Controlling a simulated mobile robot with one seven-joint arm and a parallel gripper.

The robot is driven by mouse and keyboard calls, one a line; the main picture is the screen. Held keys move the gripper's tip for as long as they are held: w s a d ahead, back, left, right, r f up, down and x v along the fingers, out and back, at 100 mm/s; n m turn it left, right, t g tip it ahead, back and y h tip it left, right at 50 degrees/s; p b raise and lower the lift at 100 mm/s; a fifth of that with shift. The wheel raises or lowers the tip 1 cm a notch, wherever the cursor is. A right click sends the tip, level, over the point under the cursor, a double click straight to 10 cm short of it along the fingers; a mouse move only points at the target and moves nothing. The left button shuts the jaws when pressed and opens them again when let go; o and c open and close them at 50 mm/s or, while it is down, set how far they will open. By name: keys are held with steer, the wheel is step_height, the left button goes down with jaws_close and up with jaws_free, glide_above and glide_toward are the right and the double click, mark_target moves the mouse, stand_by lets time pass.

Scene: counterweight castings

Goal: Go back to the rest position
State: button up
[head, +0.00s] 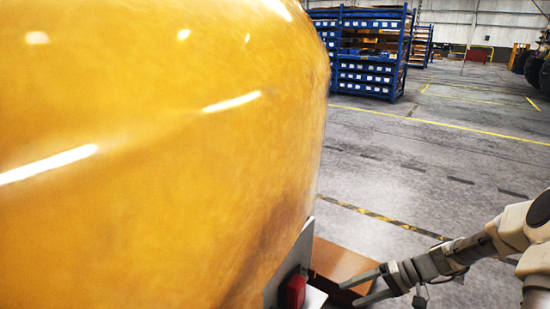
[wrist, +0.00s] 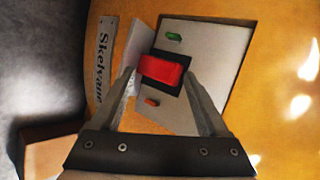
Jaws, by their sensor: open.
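A large glossy yellow casting (head: 150,140) fills the left of the head view. A grey metal plate (head: 287,262) with a red switch (head: 294,291) sits at its lower right edge. My gripper (head: 349,294) is open and empty to the right of the switch, with a visible gap between them. In the wrist view the red switch (wrist: 160,69) lies in a black frame on a pale panel (wrist: 215,50), seen between my two open fingers (wrist: 160,73). A green light (wrist: 174,37) is above the switch and a small orange-red light (wrist: 152,101) below it.
A brown box-like thing (head: 338,262) lies low behind my gripper. A label (wrist: 103,60) reading "Skelvane" is on the casting. Blue shelving (head: 370,50) stands at the back. The grey floor (head: 440,150) with yellow lines is clear at right.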

steer(key=s+a+r+n+t+h, duration=0.1)
steer(key=s+a+r+h, duration=0.25)
steer(key=s+r, duration=0.45)
steer(key=s+a+r+t+h, duration=0.2)
steer(key=s+r+h, duration=0.3)
steer(key=r, duration=0.4)
steer(key=s+a+r+n+t+h, duration=0.1)
steer(key=s+a+r+h, duration=0.15)
steer(key=s+r, duration=0.6)
step_height(320, 180, up, 14)
steer(key=p, duration=1.5)
steer(key=shift+d+r, duration=0.15)
steer(key=shift+d, duration=0.05)
